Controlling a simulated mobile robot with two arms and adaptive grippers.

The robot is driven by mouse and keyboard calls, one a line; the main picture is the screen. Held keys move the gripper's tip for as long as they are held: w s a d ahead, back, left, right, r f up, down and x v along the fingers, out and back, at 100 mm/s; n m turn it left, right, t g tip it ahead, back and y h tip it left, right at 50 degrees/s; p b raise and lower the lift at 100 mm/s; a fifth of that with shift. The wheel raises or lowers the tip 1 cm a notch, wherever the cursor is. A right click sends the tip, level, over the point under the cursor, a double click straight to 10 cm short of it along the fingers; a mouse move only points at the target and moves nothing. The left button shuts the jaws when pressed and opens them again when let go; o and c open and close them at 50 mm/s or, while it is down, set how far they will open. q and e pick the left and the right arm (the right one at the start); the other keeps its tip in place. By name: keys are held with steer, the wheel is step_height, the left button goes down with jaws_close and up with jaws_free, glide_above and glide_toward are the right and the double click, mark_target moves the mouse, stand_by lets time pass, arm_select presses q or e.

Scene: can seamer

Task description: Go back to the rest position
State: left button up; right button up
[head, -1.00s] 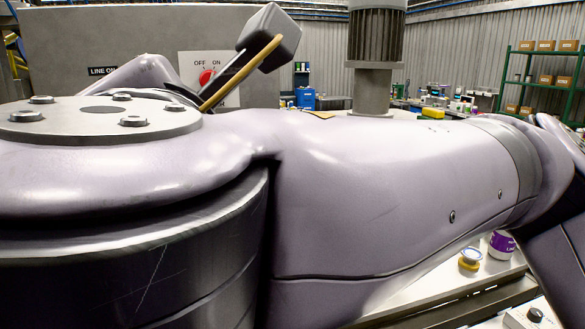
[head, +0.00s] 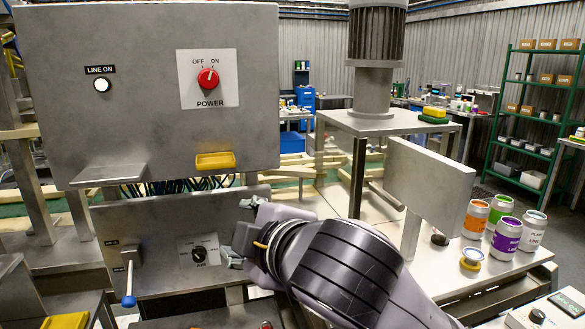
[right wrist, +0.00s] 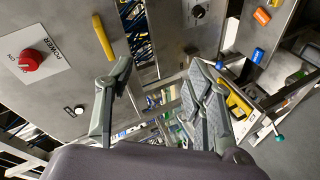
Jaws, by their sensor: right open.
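My right arm comes in from the lower right in the head view. Its gripper (head: 241,230) is open and empty, its fingers in front of the right edge of the lower panel (head: 150,225), beside the black selector knob (head: 199,253). I cannot tell whether it touches the panel. In the right wrist view the two fingers of my right gripper (right wrist: 160,98) stand wide apart with nothing between them. My left gripper is not in view.
The upper control box (head: 140,45) carries a red power knob (head: 208,78) and a lit white lamp (head: 101,85). A blue-tipped lever (head: 129,299) hangs at lower left. Labelled cans (head: 507,234) stand on the right table by an upright plate (head: 430,172).

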steer(key=s+d+f+m+g+h, duration=0.1)
steer(key=d+f+m, duration=0.35)
steer(key=f, duration=0.55)
steer(key=s+d+f+m+g+h, duration=0.1)
steer(key=d+f+m+g, duration=0.15)
steer(key=d+f, duration=0.45)
steer(key=s+d+f+m+h, duration=0.15)
steer(key=f+m, duration=0.25)
steer(key=f, duration=0.8)
steer(key=s+d+f+m+g+h, duration=0.2)
steer(key=s+d+f+m, duration=0.1)
steer(key=s+d+f, duration=0.5)
steer(key=s+d+f+m+g+h, duration=0.25)
steer(key=s+d+f, duration=0.4)
steer(key=s, duration=0.45)
step_height(320, 180, down, 28)
steer(key=s+g+y, duration=0.1)
steer(key=s+g, duration=0.1)
steer(key=s+d+f, duration=0.2)
steer(key=s+f, duration=1.3)
steer(key=s, duration=0.1)
steer(key=shift+d+f+g, duration=0.15)
steer(key=shift+d+g, duration=0.1)
steer(key=shift+g, duration=0.15)
